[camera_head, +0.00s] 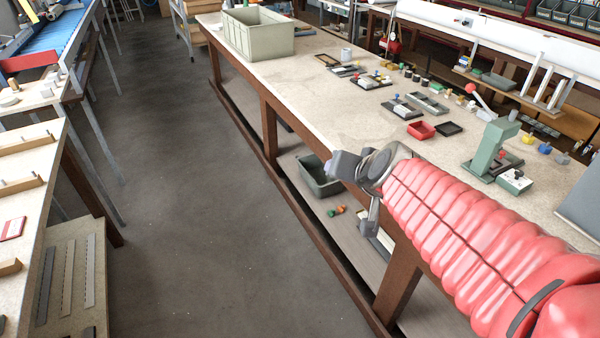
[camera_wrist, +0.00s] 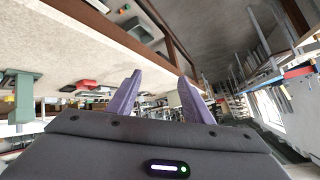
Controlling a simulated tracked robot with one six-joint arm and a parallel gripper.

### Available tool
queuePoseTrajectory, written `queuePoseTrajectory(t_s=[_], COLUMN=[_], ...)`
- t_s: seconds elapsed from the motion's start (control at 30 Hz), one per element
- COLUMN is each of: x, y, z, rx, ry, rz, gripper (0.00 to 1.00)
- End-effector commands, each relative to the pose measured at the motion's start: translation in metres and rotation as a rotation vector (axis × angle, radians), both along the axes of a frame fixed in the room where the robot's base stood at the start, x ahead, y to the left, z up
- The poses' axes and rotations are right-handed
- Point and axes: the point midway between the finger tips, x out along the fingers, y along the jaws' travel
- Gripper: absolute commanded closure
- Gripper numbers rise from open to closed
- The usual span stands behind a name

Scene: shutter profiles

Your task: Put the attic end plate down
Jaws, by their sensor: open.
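My gripper (camera_head: 354,192) is beside the front edge of the long workbench (camera_head: 330,110), over the aisle side. In the wrist view my gripper (camera_wrist: 159,77) shows two purple fingers spread apart, with nothing between them. I cannot tell which thing is the attic end plate. Small parts lie on dark plates on the bench, among them one plate with pale and coloured pieces (camera_head: 403,110) and a grey one (camera_head: 429,103). They are too small to identify.
A green press (camera_head: 492,148) stands on the bench near my arm, with a red tray (camera_head: 421,130) left of it. A large pale crate (camera_head: 258,35) is at the far end. A grey-green bin (camera_head: 320,178) sits on the lower shelf. The aisle floor (camera_head: 200,200) is clear.

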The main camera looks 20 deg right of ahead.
Motion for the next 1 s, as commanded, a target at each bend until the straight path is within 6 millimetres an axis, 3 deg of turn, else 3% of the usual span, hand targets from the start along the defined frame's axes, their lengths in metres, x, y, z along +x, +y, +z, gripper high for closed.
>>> queuePoseTrajectory(t_s=[0.03, 0.1, 0.2, 0.4, 0.5, 0.63, 1.0], x=[-0.013, -0.034, -0.069, -0.137, -0.157, -0.165, -0.164], y=[0.022, 0.046, 0.07, 0.085, 0.082, 0.08, 0.08], z=[0.001, -0.002, -0.009, -0.022, -0.026, -0.027, -0.027], rx=[-0.015, -0.039, -0.087, -0.204, -0.244, -0.261, -0.26], ry=[0.031, 0.089, 0.181, 0.353, 0.406, 0.431, 0.429], rz=[0.071, 0.158, 0.262, 0.382, 0.4, 0.404, 0.403], gripper=[0.54, 0.54, 0.54, 0.54, 0.54, 0.54, 0.54])
